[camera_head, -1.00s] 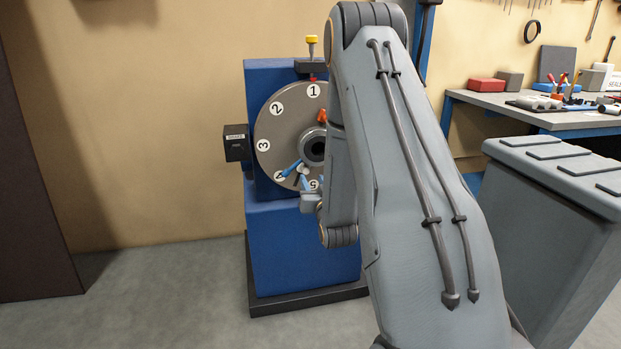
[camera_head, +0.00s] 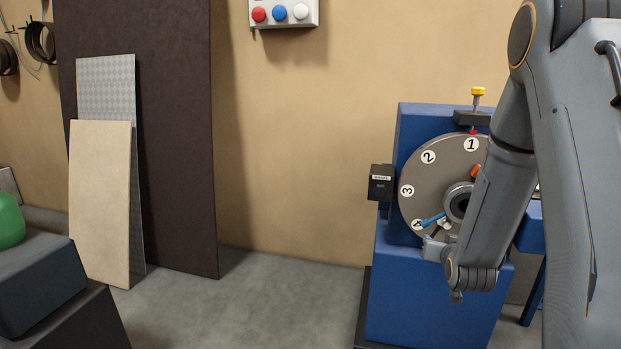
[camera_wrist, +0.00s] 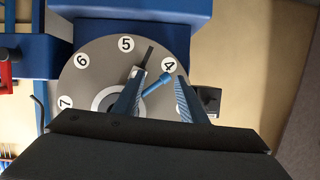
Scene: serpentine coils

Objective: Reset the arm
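My arm (camera_head: 510,150) stands at the right of the head view, its forearm hanging down in front of a blue machine (camera_head: 440,290) with a grey numbered dial (camera_head: 425,175). My gripper (camera_wrist: 160,76) shows two blue fingers, spread apart, in the wrist view. A blue rod (camera_wrist: 157,84) on the dial shows in the gap between them, and I cannot tell whether they touch it. The rod also shows near number 4 in the head view (camera_head: 432,219). My forearm hides the right part of the dial.
A yellow-topped plunger (camera_head: 478,93) is above the dial and a black box (camera_head: 381,183) at its left. Panels (camera_head: 100,200) lean on the wall at the left. A button box (camera_head: 284,12) hangs above. Floor (camera_head: 260,300) between panels and machine is clear.

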